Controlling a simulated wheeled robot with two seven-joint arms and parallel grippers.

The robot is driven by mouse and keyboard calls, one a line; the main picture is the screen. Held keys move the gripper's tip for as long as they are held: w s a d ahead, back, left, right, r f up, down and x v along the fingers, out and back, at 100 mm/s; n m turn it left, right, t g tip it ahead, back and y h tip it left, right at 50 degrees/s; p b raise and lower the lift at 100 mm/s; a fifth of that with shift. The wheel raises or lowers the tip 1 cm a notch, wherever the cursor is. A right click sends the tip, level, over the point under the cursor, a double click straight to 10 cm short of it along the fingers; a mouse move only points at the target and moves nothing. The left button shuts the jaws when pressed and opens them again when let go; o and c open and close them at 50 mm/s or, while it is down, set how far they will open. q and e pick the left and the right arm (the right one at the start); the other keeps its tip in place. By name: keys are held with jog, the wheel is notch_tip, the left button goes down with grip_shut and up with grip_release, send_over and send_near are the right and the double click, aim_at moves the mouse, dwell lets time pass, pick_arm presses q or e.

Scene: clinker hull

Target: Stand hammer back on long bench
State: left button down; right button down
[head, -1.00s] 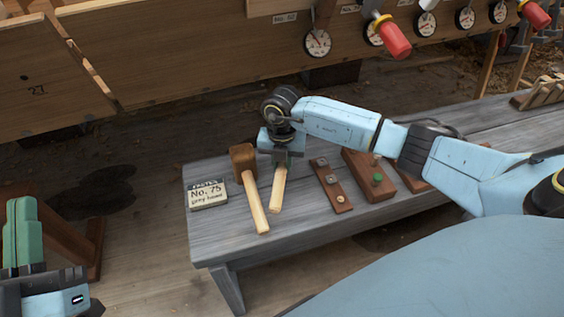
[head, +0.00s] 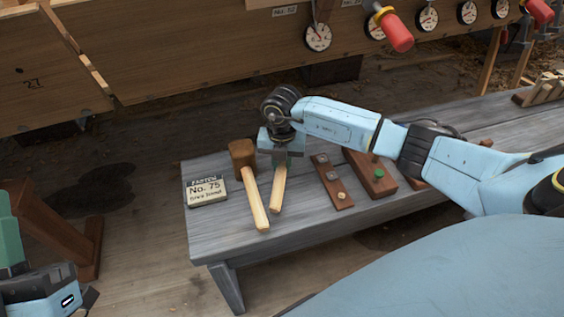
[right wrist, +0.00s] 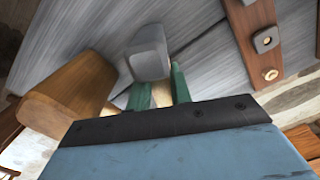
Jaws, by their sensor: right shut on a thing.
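My right gripper (head: 281,160) is shut on the hammer (head: 278,192) at the bench (head: 222,242). In the head view the pale handle slants toward the front of the bench, and the gripper hides the head. In the right wrist view the grey hammer head (right wrist: 148,52) shows just beyond the green fingertips (right wrist: 160,90). I cannot tell whether the hammer touches the bench. My left gripper (head: 10,235) is cut off at the lower left edge, away from the bench; its jaw state is unclear.
A wooden mallet (head: 242,153) lies close left of the hammer; its head also shows in the right wrist view (right wrist: 68,92). A bolted strip (head: 333,182) and a brown block (head: 372,172) are to the right.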

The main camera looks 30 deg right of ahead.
pick_arm(q)
jog(key=shift+f, duration=0.15)
pick_arm(e)
jog(key=shift+f, duration=0.3)
jog(key=c, duration=1.2)
grip_release()
